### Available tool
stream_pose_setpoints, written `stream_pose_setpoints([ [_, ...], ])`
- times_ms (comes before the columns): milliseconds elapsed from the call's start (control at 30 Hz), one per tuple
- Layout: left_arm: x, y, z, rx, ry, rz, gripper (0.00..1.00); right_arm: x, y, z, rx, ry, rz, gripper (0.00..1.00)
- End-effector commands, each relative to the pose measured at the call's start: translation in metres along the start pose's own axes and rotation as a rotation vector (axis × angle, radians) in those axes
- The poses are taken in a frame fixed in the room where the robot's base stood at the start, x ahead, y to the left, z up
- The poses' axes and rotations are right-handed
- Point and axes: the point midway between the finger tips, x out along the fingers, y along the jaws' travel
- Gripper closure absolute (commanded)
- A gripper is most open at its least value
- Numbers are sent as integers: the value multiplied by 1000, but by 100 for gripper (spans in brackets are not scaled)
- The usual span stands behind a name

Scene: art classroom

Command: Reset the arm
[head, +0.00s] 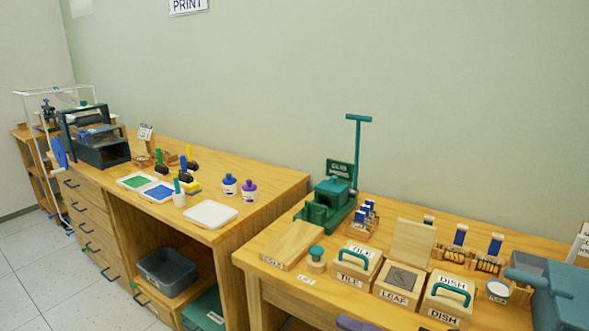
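Neither of my grippers shows in the head view, and I cannot see my arms. A green clay press (338,190) stands at the back left of the right-hand table. Its tall lever (357,155) stands upright with a crossbar at the top.
The right table (262,277) also holds a wooden board, a TILE box (351,272), an open LEAF box (395,299), a DISH box (440,310) and a blue-grey machine (562,303). The left table holds trays and bottles. Grey floor (40,270) is clear at the left.

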Motion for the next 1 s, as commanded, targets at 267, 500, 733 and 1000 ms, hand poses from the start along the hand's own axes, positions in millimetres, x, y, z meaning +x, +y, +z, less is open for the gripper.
stream_pose_setpoints([
  [267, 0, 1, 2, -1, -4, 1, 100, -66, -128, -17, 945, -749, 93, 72],
  [500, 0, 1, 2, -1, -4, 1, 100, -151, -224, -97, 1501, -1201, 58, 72],
  [733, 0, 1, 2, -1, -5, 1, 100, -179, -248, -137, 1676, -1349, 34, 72],
  [1000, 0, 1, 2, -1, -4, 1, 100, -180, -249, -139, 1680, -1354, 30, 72],
])
